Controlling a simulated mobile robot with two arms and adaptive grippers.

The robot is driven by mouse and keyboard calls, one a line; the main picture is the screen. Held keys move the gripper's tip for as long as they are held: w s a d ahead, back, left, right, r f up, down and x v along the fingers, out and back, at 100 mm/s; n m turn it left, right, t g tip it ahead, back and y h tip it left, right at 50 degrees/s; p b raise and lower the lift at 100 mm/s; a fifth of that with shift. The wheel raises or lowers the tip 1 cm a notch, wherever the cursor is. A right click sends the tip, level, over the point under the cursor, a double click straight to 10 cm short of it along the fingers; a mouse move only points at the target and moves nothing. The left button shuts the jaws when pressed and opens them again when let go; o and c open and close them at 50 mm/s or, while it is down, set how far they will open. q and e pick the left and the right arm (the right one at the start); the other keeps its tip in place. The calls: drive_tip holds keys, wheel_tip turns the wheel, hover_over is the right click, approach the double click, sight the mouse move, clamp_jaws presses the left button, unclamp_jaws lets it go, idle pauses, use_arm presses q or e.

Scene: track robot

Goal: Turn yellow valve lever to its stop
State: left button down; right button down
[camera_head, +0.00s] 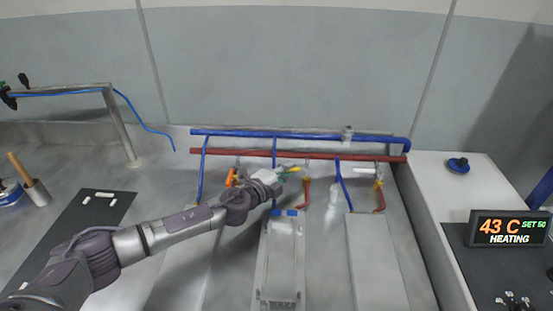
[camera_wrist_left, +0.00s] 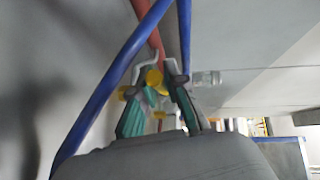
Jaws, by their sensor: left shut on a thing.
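The yellow valve lever (camera_head: 297,169) is small in the head view, at the middle valve below the red and blue pipes. My left gripper (camera_head: 286,172) reaches it from the left. In the left wrist view the teal fingers of my left gripper (camera_wrist_left: 160,100) stand on either side of the yellow lever (camera_wrist_left: 154,78) and are shut on it. The fingers and lever overlap, so the exact contact and the lever's angle are hard to tell. My right gripper is not in view.
A blue pipe (camera_head: 300,135) and a red pipe (camera_head: 225,153) run along the wall. An orange lever (camera_head: 231,177) is left of my gripper, and another valve (camera_head: 378,184) is to the right. A display (camera_head: 507,228) reads 43 C, SET 50, HEATING.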

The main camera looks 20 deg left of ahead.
use_arm(q)
drive_tip(key=shift+s+n+y, duration=0.2)
drive_tip(key=shift+n+y, duration=0.2)
drive_tip(key=shift+y, duration=0.2)
drive_tip(key=c, duration=1.2)
unclamp_jaws()
drive_tip(key=v, duration=1.2)
drive_tip(key=shift+s+f, duration=0.1)
drive_tip(key=shift+f, duration=0.15)
